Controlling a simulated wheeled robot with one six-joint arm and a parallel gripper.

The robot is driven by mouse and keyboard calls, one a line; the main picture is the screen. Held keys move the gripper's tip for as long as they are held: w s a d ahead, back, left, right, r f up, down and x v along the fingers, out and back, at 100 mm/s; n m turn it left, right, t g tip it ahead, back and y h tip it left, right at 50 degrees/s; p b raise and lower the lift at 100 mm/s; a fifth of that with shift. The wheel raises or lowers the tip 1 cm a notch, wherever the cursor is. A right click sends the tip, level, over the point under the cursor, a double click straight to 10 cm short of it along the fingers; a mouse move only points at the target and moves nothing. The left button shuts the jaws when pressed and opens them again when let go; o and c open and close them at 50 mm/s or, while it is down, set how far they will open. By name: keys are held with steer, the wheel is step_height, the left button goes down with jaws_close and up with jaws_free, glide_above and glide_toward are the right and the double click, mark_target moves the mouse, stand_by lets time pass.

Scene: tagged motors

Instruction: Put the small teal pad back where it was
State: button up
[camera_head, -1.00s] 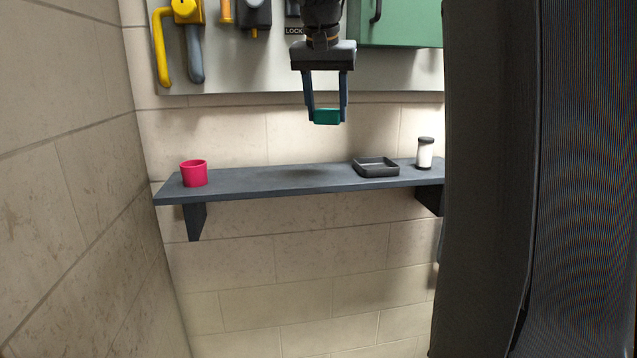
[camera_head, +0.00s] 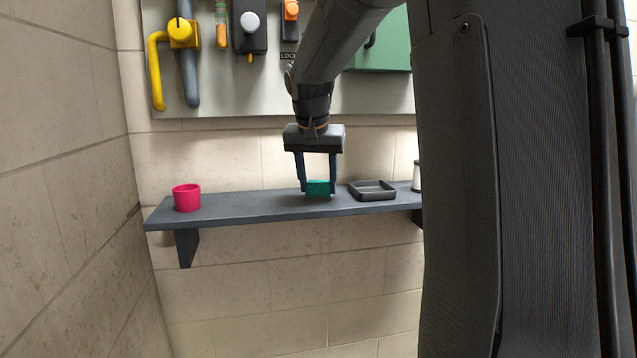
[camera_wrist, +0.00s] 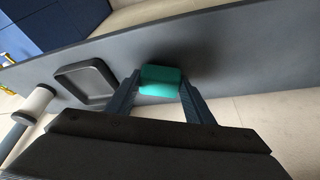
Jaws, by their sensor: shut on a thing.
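The small teal pad (camera_head: 318,187) is between the two fingers of my gripper (camera_head: 318,190), which is shut on it. The pad is at the shelf (camera_head: 250,207), just left of the black tray; I cannot tell whether it touches the shelf top. In the wrist view the teal pad (camera_wrist: 160,80) sits between the fingertips of my gripper (camera_wrist: 160,88), with the grey shelf (camera_wrist: 265,50) behind it and a dark shadow close beside it.
The shelf also holds a pink cup (camera_head: 187,198) at the left, a black square tray (camera_head: 373,191) and a white jar (camera_head: 416,176), partly hidden by my body. The shelf between cup and pad is clear. A panel with a yellow handle (camera_head: 156,70) hangs above.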

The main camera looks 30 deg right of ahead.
steer(key=shift+f, duration=0.45)
steer(key=o, duration=1.1)
steer(key=shift+f, duration=0.1)
steer(key=b+v, duration=0.2)
steer(key=v, duration=1)
steer(key=shift+s, duration=0.1)
